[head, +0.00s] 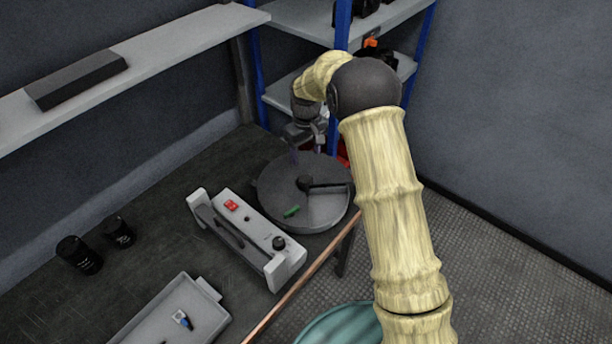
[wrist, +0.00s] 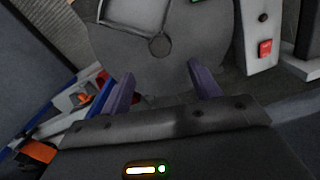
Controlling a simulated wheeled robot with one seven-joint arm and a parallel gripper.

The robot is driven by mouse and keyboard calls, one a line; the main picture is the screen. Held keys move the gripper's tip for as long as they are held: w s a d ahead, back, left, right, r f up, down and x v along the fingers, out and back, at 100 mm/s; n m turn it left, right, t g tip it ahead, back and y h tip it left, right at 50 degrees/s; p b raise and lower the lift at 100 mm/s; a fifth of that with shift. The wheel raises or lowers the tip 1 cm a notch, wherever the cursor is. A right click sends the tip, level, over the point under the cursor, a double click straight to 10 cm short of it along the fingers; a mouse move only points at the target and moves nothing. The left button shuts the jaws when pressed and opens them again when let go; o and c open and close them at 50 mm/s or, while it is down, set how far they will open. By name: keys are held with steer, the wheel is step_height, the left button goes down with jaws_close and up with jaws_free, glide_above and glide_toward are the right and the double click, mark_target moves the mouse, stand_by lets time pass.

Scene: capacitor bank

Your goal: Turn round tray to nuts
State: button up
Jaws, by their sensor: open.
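The round tray (head: 275,196) is a dark grey disc on the bench near its right edge. It has a central hub and a dark bar (head: 327,185) reaching from the hub to the right rim. A small green piece (head: 291,211) lies near its front. My gripper (head: 303,152) is above the tray's far edge, pointing down. In the wrist view the tray (wrist: 115,40) lies beyond my two purple fingers (wrist: 160,70), which are apart with nothing between them. I cannot make out any nuts. Whether my fingertips touch the tray is unclear.
A grey device with a red switch (head: 231,205) stands close to the tray's left. Two black cylinders (head: 80,256) and a grey bin (head: 165,310) are farther left and in front. Blue-post shelving (head: 258,75) stands behind. The bench's back left is clear.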

mark_target(306, 179)
step_height(306, 179, down, 11)
steer(key=shift+f+p, duration=0.2)
steer(key=shift+p, duration=0.5)
jaws_close()
